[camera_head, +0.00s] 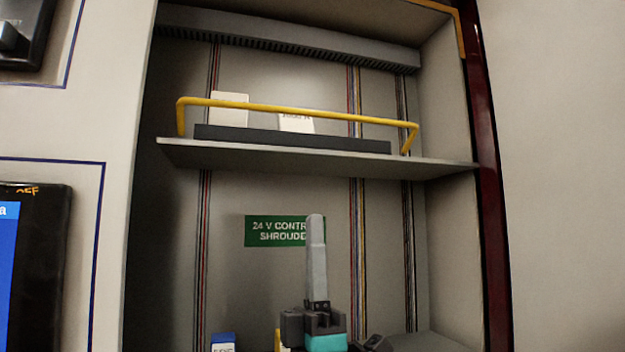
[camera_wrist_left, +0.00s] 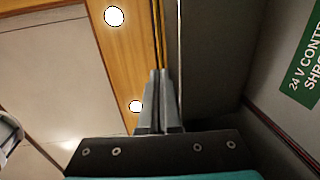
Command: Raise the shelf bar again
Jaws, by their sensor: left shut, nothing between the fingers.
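The yellow shelf bar (camera_head: 300,109) runs across the front of the upper shelf (camera_head: 290,158). Its bent ends come down toward the shelf at left and right, and its long part stands above the shelf board. My left gripper (camera_head: 315,222) points upward below the shelf, in front of the green sign, apart from the bar. Its fingers are together and empty. In the left wrist view the shut fingers (camera_wrist_left: 160,75) show at the middle; I cannot make out the bar for certain there. My right gripper is not in view.
A dark strip (camera_head: 290,139) and white cards (camera_head: 229,108) stand on the shelf behind the bar. The green sign (camera_head: 262,231) is on the back wall. A dark red post (camera_head: 487,170) edges the cabinet at right. A black-framed screen (camera_head: 35,270) is at left.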

